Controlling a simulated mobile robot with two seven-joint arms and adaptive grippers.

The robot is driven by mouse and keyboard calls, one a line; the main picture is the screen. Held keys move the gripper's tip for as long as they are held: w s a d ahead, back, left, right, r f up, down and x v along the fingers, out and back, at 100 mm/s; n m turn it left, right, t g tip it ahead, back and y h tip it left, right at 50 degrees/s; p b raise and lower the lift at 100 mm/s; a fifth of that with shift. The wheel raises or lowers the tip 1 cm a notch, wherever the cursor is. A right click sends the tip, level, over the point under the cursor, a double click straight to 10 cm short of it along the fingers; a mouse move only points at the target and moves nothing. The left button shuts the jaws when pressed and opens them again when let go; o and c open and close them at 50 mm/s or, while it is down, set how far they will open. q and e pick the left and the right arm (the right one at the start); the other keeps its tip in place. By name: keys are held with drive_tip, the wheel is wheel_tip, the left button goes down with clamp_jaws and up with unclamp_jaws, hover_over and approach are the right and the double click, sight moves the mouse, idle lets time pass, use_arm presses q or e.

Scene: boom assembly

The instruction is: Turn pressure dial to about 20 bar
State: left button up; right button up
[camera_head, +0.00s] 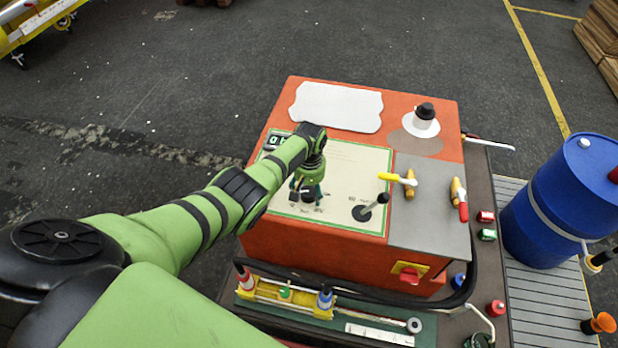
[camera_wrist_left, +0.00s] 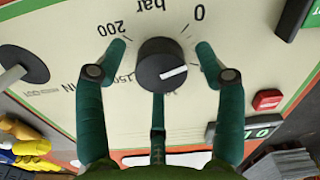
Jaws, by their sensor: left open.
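The pressure dial (camera_wrist_left: 160,66) is a round black knob with a white pointer mark on a cream panel (camera_head: 350,165). In the left wrist view its mark points right and slightly up. Labels "0", "200" and "bar" appear upside down beyond it. My left gripper (camera_head: 307,192) is over the panel's lower left part. Its green fingers (camera_wrist_left: 161,50) are spread open around the dial, one on each side and one below. The side fingers look apart from the knob; I cannot tell whether the lower one touches it. My right gripper is not in view.
Yellow-handled (camera_head: 397,178) and red-handled (camera_head: 461,205) valves sit on the grey plate. A red switch (camera_wrist_left: 267,100) lies near the gripper's right finger. A blue barrel (camera_head: 565,200) stands at right.

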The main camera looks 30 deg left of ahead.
sight(309, 191)
use_arm(q)
wheel_tip(309, 191, up, 12)
drive_tip(key=shift+f, duration=0.25)
idle(0.6)
